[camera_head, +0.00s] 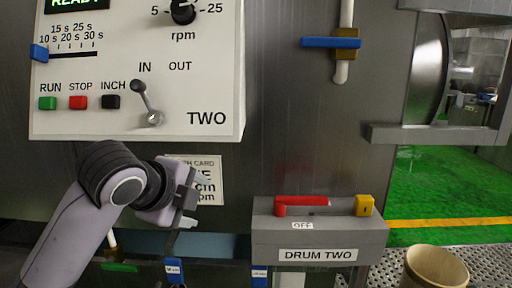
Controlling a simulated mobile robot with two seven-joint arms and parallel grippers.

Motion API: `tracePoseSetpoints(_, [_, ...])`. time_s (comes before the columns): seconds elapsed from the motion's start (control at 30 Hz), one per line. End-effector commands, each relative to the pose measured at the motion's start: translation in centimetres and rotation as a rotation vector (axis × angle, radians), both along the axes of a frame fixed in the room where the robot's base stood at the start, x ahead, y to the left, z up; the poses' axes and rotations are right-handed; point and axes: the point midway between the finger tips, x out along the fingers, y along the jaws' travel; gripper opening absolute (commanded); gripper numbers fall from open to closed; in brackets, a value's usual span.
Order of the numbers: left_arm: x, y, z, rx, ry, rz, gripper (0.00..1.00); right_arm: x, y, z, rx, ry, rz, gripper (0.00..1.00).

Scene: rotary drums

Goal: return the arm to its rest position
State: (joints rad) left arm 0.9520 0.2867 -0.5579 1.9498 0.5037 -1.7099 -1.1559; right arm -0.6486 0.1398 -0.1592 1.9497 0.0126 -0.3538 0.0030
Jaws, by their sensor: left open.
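My left arm comes in from the lower left, and its gripper (187,206) is in front of the grey machine wall, below the control panel (215,75) marked TWO. The gripper is open and I see nothing between its fingers. It covers part of a white card (208,172) on the wall. My right arm and gripper are not in view.
A grey box (318,235) labelled DRUM TWO, with a red handle (302,201) and a yellow block (363,205), stands right of the gripper. A blue-handled valve (332,42) is above. A tan cup-like container (435,266) is at lower right, by a green floor (440,180).

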Motion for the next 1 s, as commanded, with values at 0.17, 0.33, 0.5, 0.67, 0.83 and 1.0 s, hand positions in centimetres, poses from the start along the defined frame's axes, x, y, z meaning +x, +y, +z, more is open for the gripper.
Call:
tracePoseSetpoints(0.17, [-2.3,0.4,-6.9,-0.182,0.140,0.143,0.69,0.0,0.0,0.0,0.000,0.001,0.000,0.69])
tracePoseSetpoints(0.33, [-5.1,1.3,-12.5,-0.341,0.261,0.308,0.69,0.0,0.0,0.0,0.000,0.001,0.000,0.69])
tracePoseSetpoints(0.5, [-8.6,2.6,-17.6,-0.480,0.377,0.501,0.69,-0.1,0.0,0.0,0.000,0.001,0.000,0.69])
tracePoseSetpoints(0.67, [-12.6,4.2,-21.9,-0.590,0.475,0.705,0.69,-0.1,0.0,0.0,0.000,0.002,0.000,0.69])
tracePoseSetpoints(0.83, [-17.4,6.3,-25.7,-0.685,0.559,0.942,0.69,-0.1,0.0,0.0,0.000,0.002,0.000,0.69])
tracePoseSetpoints(1.0, [-22.6,8.6,-28.6,-0.748,0.614,1.185,0.69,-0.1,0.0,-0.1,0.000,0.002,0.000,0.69])
